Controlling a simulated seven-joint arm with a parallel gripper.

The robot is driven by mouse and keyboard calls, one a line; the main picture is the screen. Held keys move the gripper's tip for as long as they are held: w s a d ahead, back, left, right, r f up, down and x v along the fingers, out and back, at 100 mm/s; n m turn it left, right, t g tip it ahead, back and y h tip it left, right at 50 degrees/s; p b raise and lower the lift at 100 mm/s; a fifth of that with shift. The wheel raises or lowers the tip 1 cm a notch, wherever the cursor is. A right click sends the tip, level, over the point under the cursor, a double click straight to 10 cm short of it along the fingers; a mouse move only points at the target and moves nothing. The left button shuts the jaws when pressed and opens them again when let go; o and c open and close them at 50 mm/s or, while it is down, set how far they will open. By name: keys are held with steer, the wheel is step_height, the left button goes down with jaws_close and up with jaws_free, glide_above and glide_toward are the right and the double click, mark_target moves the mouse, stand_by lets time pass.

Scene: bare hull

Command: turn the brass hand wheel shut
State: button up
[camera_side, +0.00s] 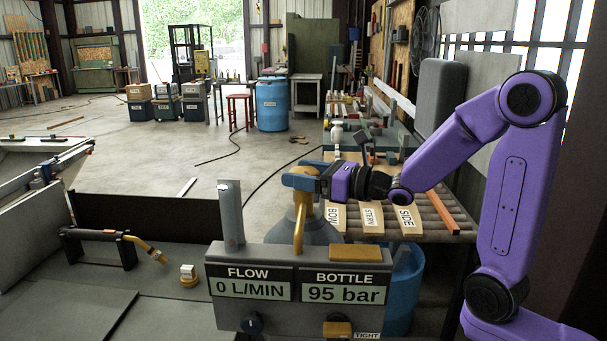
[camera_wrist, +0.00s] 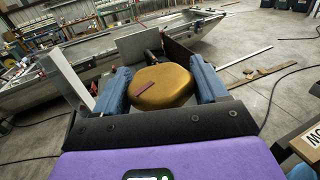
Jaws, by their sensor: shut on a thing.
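The brass hand wheel (camera_wrist: 170,80) fills the space between my two blue fingers in the wrist view, with a dark red mark on its top. My gripper (camera_side: 300,179) is shut on it, one finger against each side. In the side view the fingers hide most of the wheel, above the brass neck of a grey gas bottle (camera_side: 283,232). A display panel (camera_side: 232,314) stands in front of the bottle and reads FLOW 0 L/MIN and BOTTLE 95 bar. A small TIGHT label (camera_side: 367,335) sits at its lower right, beside a brass-coloured piece (camera_side: 337,329).
A clear tube (camera_side: 231,212) rises from the panel's left end. A torch (camera_side: 145,247) rests on a dark stand at the left. To the right is a bench with boards marked BOW, STERN and SIDE (camera_side: 407,220). A blue barrel (camera_side: 404,290) stands below it.

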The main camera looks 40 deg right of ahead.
steer(key=shift+r+m+t+h, duration=0.15)
steer(key=shift+m+t+h, duration=0.25)
steer(key=shift+m+h, duration=0.4)
steer(key=shift+r+m+t+h, duration=0.15)
steer(key=shift+m+t+h, duration=0.3)
steer(key=shift+h, duration=0.65)
steer(key=shift+m+h, duration=0.45)
steer(key=shift+h, duration=0.15)
steer(key=o, duration=1)
steer(key=shift+o, duration=0.2)
steer(key=shift+f, duration=0.1)
steer(key=shift+s, duration=0.1)
steer(key=s+d, duration=0.1)
steer(key=s, duration=0.6)
steer(key=shift+s+d, duration=0.1)
